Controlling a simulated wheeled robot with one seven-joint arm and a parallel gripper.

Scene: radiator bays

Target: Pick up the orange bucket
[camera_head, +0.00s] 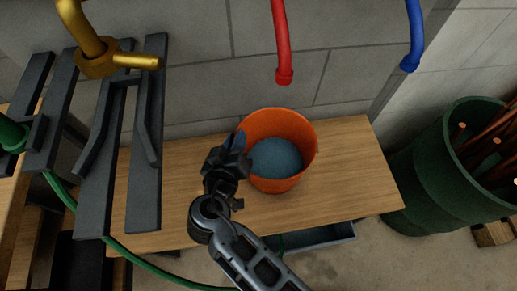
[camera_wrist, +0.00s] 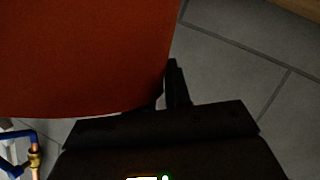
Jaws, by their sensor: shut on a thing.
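The orange bucket (camera_head: 309,143) stands upright on the wooden bench in the head view. Its inside shows a blue-grey bottom or content. My gripper (camera_head: 238,146) is at the bucket's left rim, shut on the bucket's wall. In the wrist view the bucket's orange side (camera_wrist: 85,60) fills the upper left, and my gripper (camera_wrist: 168,90) reaches up to its edge. One finger shows beside the wall; the other is mostly hidden by the bucket.
The wooden bench (camera_head: 350,185) has free room right of the bucket. Dark metal brackets (camera_head: 93,190) and a brass tap (camera_head: 97,60) are at left. A red pipe (camera_head: 281,45) and a blue pipe (camera_head: 414,35) hang above. A green barrel (camera_head: 430,175) stands at right.

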